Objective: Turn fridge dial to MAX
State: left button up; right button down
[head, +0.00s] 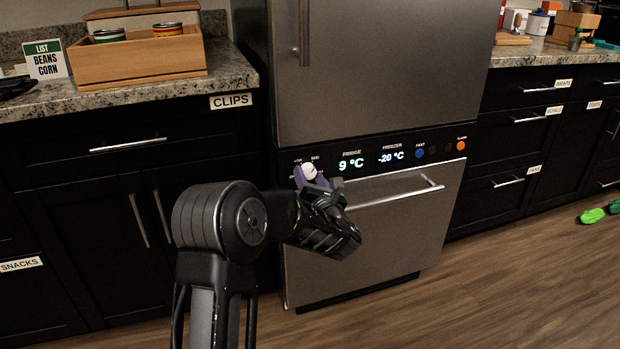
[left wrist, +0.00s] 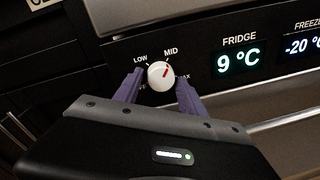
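The fridge dial (head: 309,171) is a round white knob with a red mark, on the black control strip between the fridge doors. In the left wrist view the dial (left wrist: 160,75) has LOW, MID and MAX printed around it, and its red mark points up and right, between MID and MAX. My left gripper (left wrist: 160,82) has its purple fingers on either side of the dial, with narrow gaps seeming to show, so it looks open around it. The left gripper (head: 310,178) partly hides the dial's surroundings in the head view. My right gripper is not in view.
The fridge display (head: 351,164) reads 9 °C and the freezer display (head: 391,157) -20 °C. A long drawer handle (head: 395,194) juts out below the strip. A wooden box (head: 138,60) with cans stands on the left counter. Green shoes (head: 592,215) lie on the floor at right.

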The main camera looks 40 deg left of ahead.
pick_arm(q)
grip_shut()
jog(key=shift+m, duration=0.5)
jog(key=shift+m+b, duration=0.3)
jog(key=shift+m, duration=0.6)
jog(key=m, duration=0.2)
jog(key=shift+r+m, duration=0.2)
jog(key=shift+m, duration=0.1)
jog(key=m+p, duration=0.1)
jog(key=m, duration=0.3)
jog(key=shift+r+g+p, duration=0.15)
jog(key=shift+g+p, duration=0.15)
jog(key=shift+p, duration=0.1)
jog(key=m+p, duration=0.2)
jog(key=m, duration=0.2)
jog(key=shift+g, duration=0.3)
jog(key=shift+m+p, duration=0.3)
jog(key=shift+m, duration=0.2)
